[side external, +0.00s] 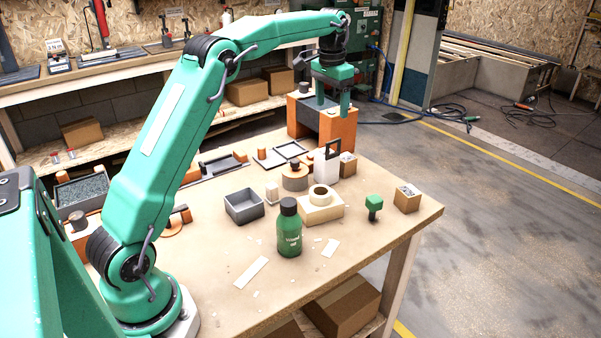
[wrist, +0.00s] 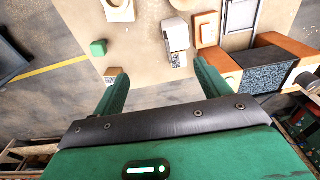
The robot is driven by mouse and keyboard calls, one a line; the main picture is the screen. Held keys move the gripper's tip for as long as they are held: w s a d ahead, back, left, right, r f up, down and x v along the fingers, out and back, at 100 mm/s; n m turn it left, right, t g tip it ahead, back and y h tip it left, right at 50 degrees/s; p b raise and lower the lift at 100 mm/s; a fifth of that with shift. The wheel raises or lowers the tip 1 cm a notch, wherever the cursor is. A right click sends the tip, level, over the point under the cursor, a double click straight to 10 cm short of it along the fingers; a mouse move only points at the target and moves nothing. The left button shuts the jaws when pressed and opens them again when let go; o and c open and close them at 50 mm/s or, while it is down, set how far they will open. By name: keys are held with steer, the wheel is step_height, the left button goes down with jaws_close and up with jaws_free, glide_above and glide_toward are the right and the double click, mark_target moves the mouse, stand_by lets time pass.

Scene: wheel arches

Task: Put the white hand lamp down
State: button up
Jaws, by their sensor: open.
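The white hand lamp (side external: 326,167) appears to be the white upright body with a dark square frame at its top, standing on the table by a small cardboard box. In the wrist view, a white body (wrist: 175,36) with a grey end shows ahead of the fingertips, apart from them. My gripper (side external: 333,106) is open above the far end of the table, by the orange blocks with a dark panel (side external: 322,122). In the wrist view my gripper (wrist: 157,72) has its fingers wide apart with nothing between them.
Orange blocks (wrist: 285,54) crowd the wrist view's right side.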

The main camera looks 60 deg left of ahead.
steer(key=s+d+r+t, duration=0.1)
steer(key=s+d+r, duration=0.35)
steer(key=s, duration=0.35)
steer(key=s+d+r+t, duration=0.1)
steer(key=s+d+r, duration=0.2)
steer(key=s+d, duration=0.4)
steer(key=s+d+f+t, duration=0.1)
steer(key=s+f, duration=0.3)
steer(key=s, duration=0.5)
steer(key=s+d+f+t, duration=0.1)
steer(key=s+d+f, duration=0.2)
steer(key=s, duration=0.7)
steer(key=shift+d+f+t, duration=0.4)
steer(key=shift+f, duration=0.35)
